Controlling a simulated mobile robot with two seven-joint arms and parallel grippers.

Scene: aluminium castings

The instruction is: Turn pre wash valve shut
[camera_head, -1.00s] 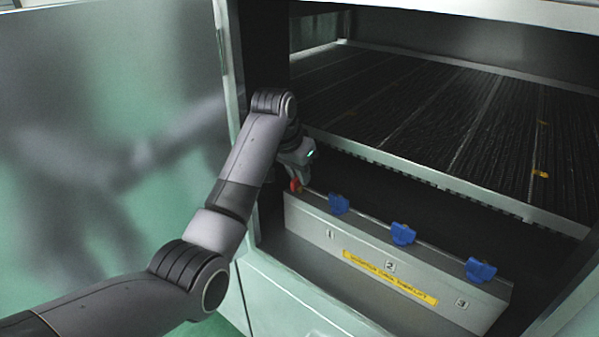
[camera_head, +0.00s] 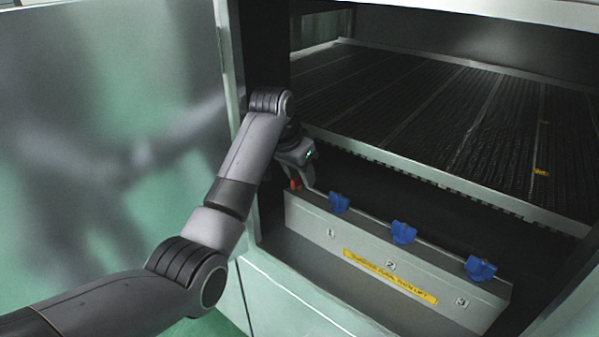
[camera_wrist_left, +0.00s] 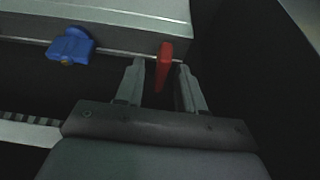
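The red valve handle (camera_head: 295,184) sits at the left end of the grey panel in the machine's opening; my left gripper hides part of it. In the left wrist view the red handle (camera_wrist_left: 164,66) stands upright between the two fingers of my left gripper (camera_wrist_left: 160,75). Dark gaps show on both sides of it, so the fingers are open around it and do not appear to touch it. In the head view my left gripper (camera_head: 305,174) reaches down at the panel's left end. My right gripper is not in view.
Three blue handles (camera_head: 339,203) (camera_head: 403,233) (camera_head: 479,269) line the panel (camera_head: 350,232), numbered 1 to 3, with a yellow label (camera_head: 390,277). A dark slatted rack (camera_head: 440,110) lies above and behind. The open door (camera_head: 110,130) is at the left, close to my arm.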

